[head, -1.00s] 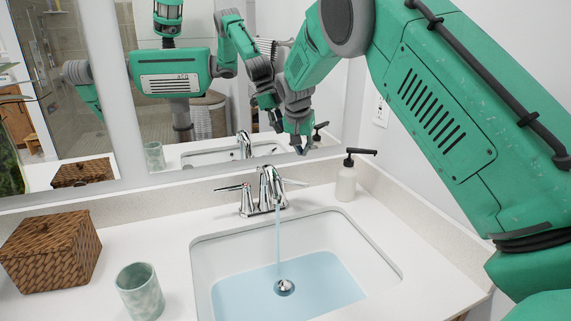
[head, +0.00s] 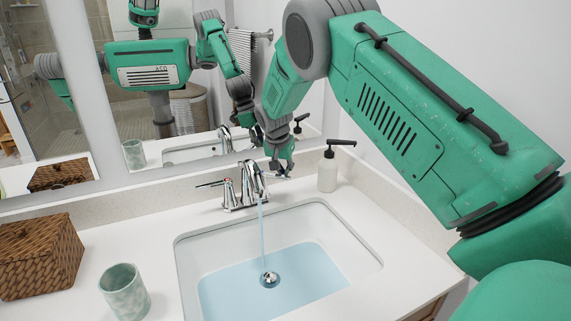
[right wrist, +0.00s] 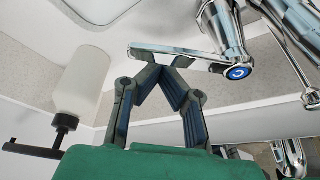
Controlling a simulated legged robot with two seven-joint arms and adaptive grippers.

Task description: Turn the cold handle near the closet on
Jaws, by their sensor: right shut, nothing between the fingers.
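The chrome faucet (head: 246,186) stands behind the sink, and water runs from its spout. In the right wrist view the cold handle (right wrist: 190,56) is a chrome lever with a blue cap marked C (right wrist: 238,73). My right gripper (head: 284,169) is beside the faucet on its right, at the cold handle. In the right wrist view its fingertips (right wrist: 162,70) are together, empty, right against or very near the lever; contact cannot be told. In the head view the gripper partly hides this handle. My left gripper is not in view.
A soap dispenser (head: 328,171) stands just right of my gripper. The sink (head: 200,245) holds water. A marbled cup (head: 125,291) and a woven basket (head: 38,256) stand on the left counter. A mirror (head: 205,130) behind reflects my body.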

